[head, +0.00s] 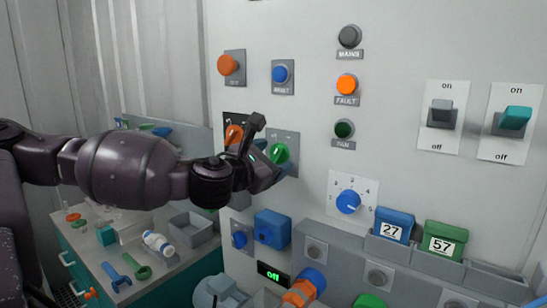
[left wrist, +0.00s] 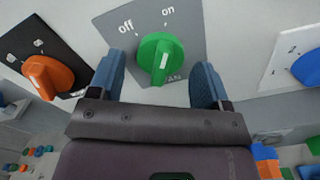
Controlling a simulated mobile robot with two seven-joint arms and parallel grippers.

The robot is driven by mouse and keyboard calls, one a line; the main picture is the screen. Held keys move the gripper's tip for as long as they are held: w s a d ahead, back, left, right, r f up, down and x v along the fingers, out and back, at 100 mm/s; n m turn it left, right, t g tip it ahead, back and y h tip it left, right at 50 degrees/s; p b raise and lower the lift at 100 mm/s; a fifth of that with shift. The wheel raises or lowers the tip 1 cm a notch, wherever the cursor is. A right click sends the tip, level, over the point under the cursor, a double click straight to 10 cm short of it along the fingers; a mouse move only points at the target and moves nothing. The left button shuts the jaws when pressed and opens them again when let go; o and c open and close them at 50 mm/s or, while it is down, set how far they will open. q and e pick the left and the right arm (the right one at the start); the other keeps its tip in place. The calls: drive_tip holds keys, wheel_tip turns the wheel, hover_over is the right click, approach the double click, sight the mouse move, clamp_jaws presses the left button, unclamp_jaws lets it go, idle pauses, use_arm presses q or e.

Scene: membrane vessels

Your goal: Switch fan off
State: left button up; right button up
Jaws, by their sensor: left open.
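The fan switch is a green rotary knob (head: 280,153) on a grey plate on the panel. In the left wrist view the green knob (left wrist: 160,57) has a white mark, with "off" printed up and left of it and "on" above it. I cannot tell for sure which word the mark points to. My left gripper (head: 264,150) is at the knob; in the left wrist view its blue fingers (left wrist: 158,70) are open, one on each side of the knob, with visible gaps. The FAN lamp (head: 343,129) is dark green. My right gripper is out of view.
An orange rotary knob (left wrist: 48,76) sits close left of the green one. A blue dial (head: 348,201) and two rocker switches (head: 441,114) (head: 515,118) are to the right. A small display (head: 272,274) below reads "Off". A teal bench (head: 110,290) with loose parts stands lower left.

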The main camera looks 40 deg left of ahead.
use_arm(q)
drive_tip(key=c, duration=0.9)
drive_tip(key=shift+o, duration=0.2)
